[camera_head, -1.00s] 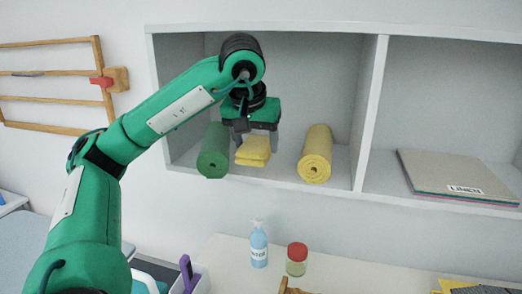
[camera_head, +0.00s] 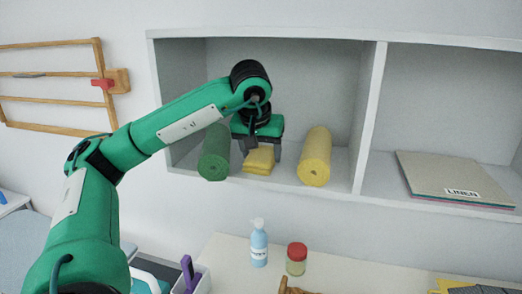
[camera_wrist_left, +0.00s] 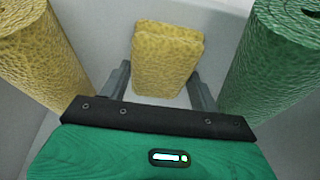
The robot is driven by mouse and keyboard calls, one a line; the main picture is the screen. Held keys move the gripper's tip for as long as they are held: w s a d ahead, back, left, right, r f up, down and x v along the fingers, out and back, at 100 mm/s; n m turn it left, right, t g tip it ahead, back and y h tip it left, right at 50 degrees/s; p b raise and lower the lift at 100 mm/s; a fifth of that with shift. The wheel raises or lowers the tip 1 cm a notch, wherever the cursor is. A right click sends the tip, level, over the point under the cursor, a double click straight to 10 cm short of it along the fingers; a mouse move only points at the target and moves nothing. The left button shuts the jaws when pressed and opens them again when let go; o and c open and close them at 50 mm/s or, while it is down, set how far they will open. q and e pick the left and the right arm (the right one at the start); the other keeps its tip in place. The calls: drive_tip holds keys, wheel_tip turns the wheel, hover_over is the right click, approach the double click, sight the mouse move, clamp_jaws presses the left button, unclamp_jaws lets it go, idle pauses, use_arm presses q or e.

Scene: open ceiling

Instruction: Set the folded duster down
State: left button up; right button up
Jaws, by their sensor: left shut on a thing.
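The folded yellow duster (camera_head: 259,160) is in the left compartment of the wall shelf, between a green roll (camera_head: 214,153) and a yellow roll (camera_head: 315,157). My left gripper (camera_head: 260,150) points down over the duster and is shut on it, one finger on each side. In the left wrist view the duster (camera_wrist_left: 166,62) shows between the two fingers. The duster is at the level of the shelf floor and looks to rest on it, but its underside is hidden. My right gripper is not in view.
The divider (camera_head: 369,118) stands right of the yellow roll. Flat sheets labelled LINEN (camera_head: 455,178) lie in the right compartment. Below, a blue bottle (camera_head: 259,245) and a red-lidded jar (camera_head: 297,260) stand on the table (camera_head: 350,277). Narrow gaps separate the duster from both rolls.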

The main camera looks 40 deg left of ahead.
use_arm(q)
drive_tip(key=o, duration=1)
drive_tip(key=shift+s, duration=0.1)
drive_tip(key=shift+r+p, duration=0.3)
drive_tip(key=shift+p, duration=0.05)
drive_tip(key=v, duration=0.2)
drive_tip(key=b+v, duration=0.1)
drive_tip(key=v, duration=0.2)
drive_tip(key=shift+s+d, duration=0.2)
drive_tip(key=shift+s, duration=0.1)
drive_tip(key=s+d+p, duration=0.1)
drive_tip(key=s+d, duration=0.4)
drive_tip(key=s, duration=0.5)
drive_tip(key=shift+d+f, duration=0.2)
drive_tip(key=shift+d, duration=0.05)
